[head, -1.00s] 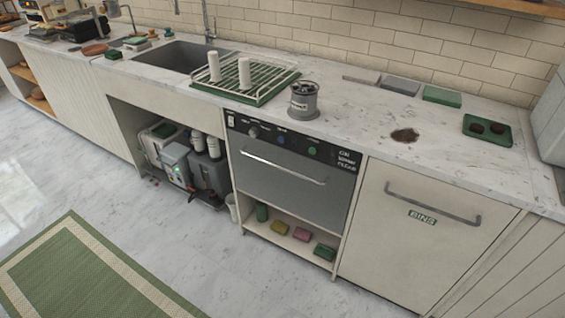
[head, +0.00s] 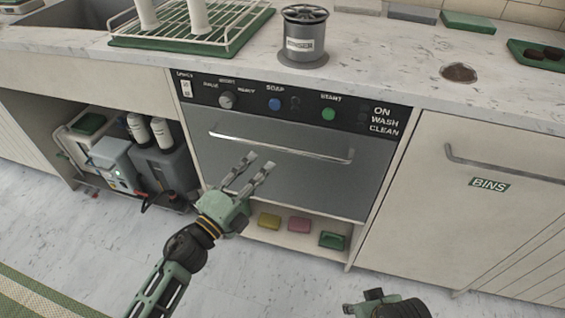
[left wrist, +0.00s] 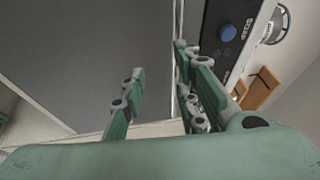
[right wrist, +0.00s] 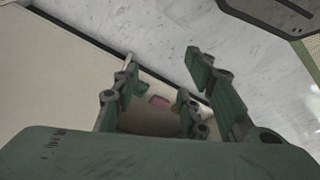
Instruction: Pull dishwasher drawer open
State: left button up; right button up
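The dishwasher drawer has a grey steel front (head: 300,180) under a black control panel (head: 290,104), and it looks closed. A horizontal bar handle (head: 282,148) runs across its upper part. My left gripper (head: 257,168) is open and empty in front of the drawer, below the handle in the head view. In the left wrist view its fingers (left wrist: 155,85) are spread before the grey front, with the blue soap knob (left wrist: 228,33) at upper right. My right gripper (right wrist: 160,85) is open and empty in its wrist view. In the head view only part of the right arm shows, low at the bottom.
A shelf under the drawer holds yellow, pink and green sponges (head: 299,225). A cabinet door marked BINS (head: 489,184) is on the right. Machines (head: 120,165) stand in the open bay at left. A rinser (head: 304,40) and dish rack (head: 180,42) stand on the counter.

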aim_at(283, 148)
pick_arm(q)
jog(key=shift+m+h, duration=0.6)
jog(key=shift+m, duration=0.1)
jog(key=w+d+r, duration=0.1)
jog(key=d, duration=0.1)
jog(key=w+d+r, duration=0.1)
jog(key=w+d, duration=0.1)
jog(key=w+d+r, duration=0.1)
jog(key=w+d, duration=0.1)
jog(key=shift+r, duration=0.2)
pick_arm(e)
jog(key=shift+v, duration=0.9)
jog(key=shift+d, duration=0.1)
pick_arm(q)
grip_shut()
jog(key=shift+f, duration=0.1)
